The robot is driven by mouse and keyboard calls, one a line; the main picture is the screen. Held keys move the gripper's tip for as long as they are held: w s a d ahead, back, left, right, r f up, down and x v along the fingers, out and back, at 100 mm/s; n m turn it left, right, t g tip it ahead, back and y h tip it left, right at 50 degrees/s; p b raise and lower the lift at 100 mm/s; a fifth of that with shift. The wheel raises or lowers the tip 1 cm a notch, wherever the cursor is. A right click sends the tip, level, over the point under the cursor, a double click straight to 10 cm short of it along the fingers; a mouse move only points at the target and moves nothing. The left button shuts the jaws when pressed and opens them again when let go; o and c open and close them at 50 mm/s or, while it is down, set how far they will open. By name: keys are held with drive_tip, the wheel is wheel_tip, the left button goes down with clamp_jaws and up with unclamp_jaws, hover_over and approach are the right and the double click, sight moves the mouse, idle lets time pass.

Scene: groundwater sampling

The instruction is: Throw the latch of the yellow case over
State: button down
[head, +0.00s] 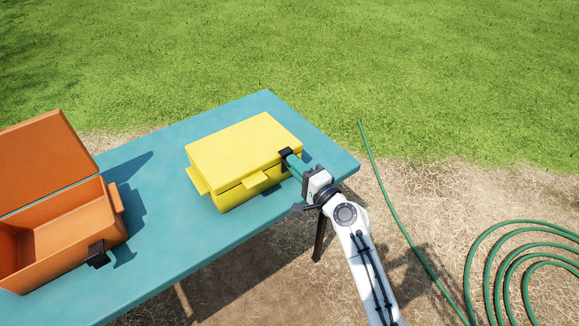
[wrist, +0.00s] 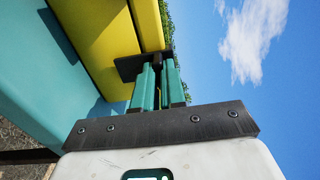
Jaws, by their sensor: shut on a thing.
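The yellow case (head: 240,152) stands on the teal table with its lid down. It also shows in the wrist view (wrist: 95,40).
An orange case (head: 70,232) stands open at the left of the table (head: 150,262), with a black latch (head: 97,254) on its side. A green hose (head: 480,250) lies coiled on the ground at right. The table between the cases is clear.

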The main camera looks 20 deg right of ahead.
sight(299, 194)
drive_tip(key=shift+s+d+f+t+y+b, duration=0.1)
drive_tip(key=shift+s+f+t+b, duration=0.3)
drive_tip(key=shift+b, duration=1.1)
drive_tip(key=shift+s+d+f+t+y+b, duration=0.15)
drive_tip(key=shift+f+b, duration=0.55)
drive_tip(key=shift+b, duration=0.8)
drive_tip(key=shift+s+f+t+y+b, duration=0.1)
drive_tip(key=shift+s+f+t+b, duration=0.3)
drive_tip(key=shift+b, duration=1.1)
drive_tip(key=shift+w+f, duration=0.15)
drive_tip(key=shift+f, duration=0.05)
drive_tip(key=shift+r, duration=0.35)
drive_tip(key=shift+b, duration=0.35)
drive_tip(key=c, duration=1.9)
unclamp_jaws()
wheel_tip(299, 194, down, 3)
drive_tip(key=t+b, duration=0.1)
drive_tip(key=b, duration=0.9)
drive_tip(key=shift+t+y, duration=0.25)
drive_tip(key=shift+o, duration=0.2)
drive_tip(key=shift+f+b, duration=0.2)
drive_tip(key=shift+b, duration=0.7)
drive_tip(key=shift+f+t+b, duration=0.1)
drive_tip(key=shift+t+b, duration=0.2)
drive_tip(key=shift+b, duration=0.45)
